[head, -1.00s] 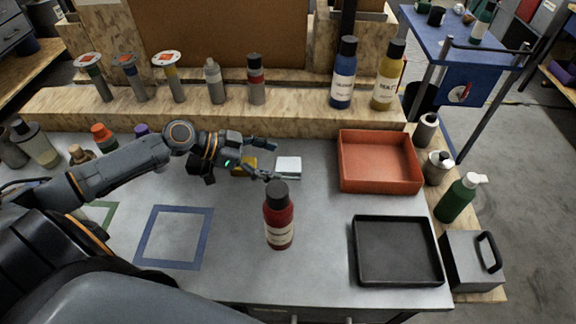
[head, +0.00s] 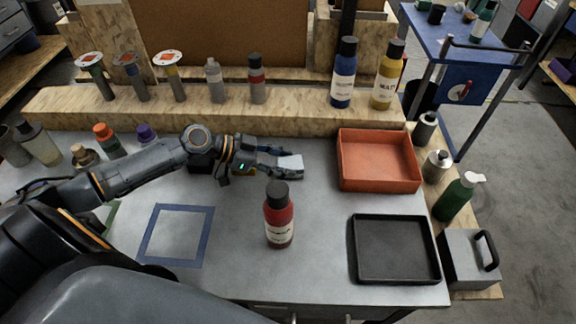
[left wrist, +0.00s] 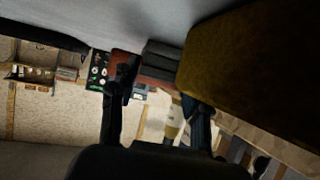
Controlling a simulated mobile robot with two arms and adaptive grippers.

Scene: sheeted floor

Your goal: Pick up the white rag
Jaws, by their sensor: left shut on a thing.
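The white rag (head: 291,166) is a small pale folded block over the middle of the grey table, left of the orange-red tray. My left gripper (head: 277,163) is shut on its near-left side, and the rag looks slightly tilted. In the left wrist view the rag (left wrist: 161,62) shows as grey, shaded layers between the fingers (left wrist: 158,90). Whether it is clear of the table is hard to tell. My right gripper is not in view.
A red bottle (head: 279,218) stands in front of the gripper. A yellow item (left wrist: 235,60) lies close beside the gripper, partly hidden in the head view. The orange-red tray (head: 345,182) and black tray (head: 435,262) are at right. Bottles line the wooden ledge (head: 200,117) behind.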

